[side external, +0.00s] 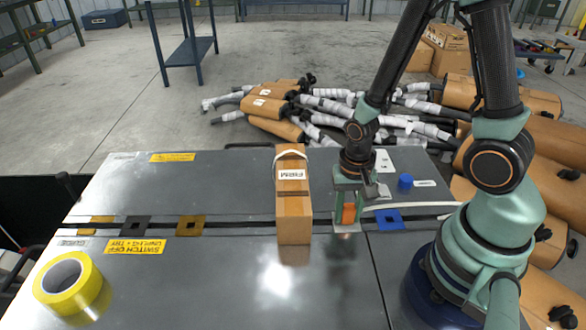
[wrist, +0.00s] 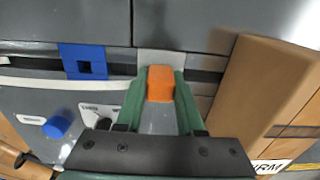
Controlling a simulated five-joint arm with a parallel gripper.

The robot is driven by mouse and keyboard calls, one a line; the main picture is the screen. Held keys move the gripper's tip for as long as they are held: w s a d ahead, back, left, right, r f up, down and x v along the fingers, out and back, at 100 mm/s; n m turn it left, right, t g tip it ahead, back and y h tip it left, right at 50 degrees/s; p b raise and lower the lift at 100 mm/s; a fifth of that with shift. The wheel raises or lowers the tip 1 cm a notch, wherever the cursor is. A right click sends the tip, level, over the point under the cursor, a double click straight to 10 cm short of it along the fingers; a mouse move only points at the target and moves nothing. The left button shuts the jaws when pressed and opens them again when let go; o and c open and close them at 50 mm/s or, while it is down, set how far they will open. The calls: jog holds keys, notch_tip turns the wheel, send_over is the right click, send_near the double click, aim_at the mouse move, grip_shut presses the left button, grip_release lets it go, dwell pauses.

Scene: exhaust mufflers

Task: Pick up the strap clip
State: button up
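A small orange block, which I take to be the strap clip (side external: 349,214), stands between the fingers of my gripper (side external: 348,212) just above the worktop. In the wrist view the orange clip (wrist: 160,83) fills the gap between the two green fingertips (wrist: 160,86), with a finger against each side. My gripper looks shut on it. A grey square plate (wrist: 162,57) lies directly beyond the clip. Whether the clip's lower end touches this plate is hard to tell.
A tall brown wrapped box (side external: 293,215) stands close left of my gripper. A blue square plate (side external: 389,220) and a blue knob (side external: 405,182) are to the right. Yellow tape (side external: 70,288) lies at the left front. The front worktop (side external: 200,290) is mostly clear.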

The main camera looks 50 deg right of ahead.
aim_at(349, 206)
grip_shut()
jog(key=shift+r, duration=0.1)
jog(key=shift+r, duration=0.4)
notch_tip(349, 206, up, 18)
jog(key=w+a+f, duration=0.6)
jog(key=w+a, duration=0.6)
jog(key=w+a+f, duration=0.7)
jog(key=w+a, duration=0.5)
jog(key=shift+w+a, duration=0.35)
jog(key=shift+a, duration=0.05)
dwell(0.6)
jog(key=shift+f, duration=0.1)
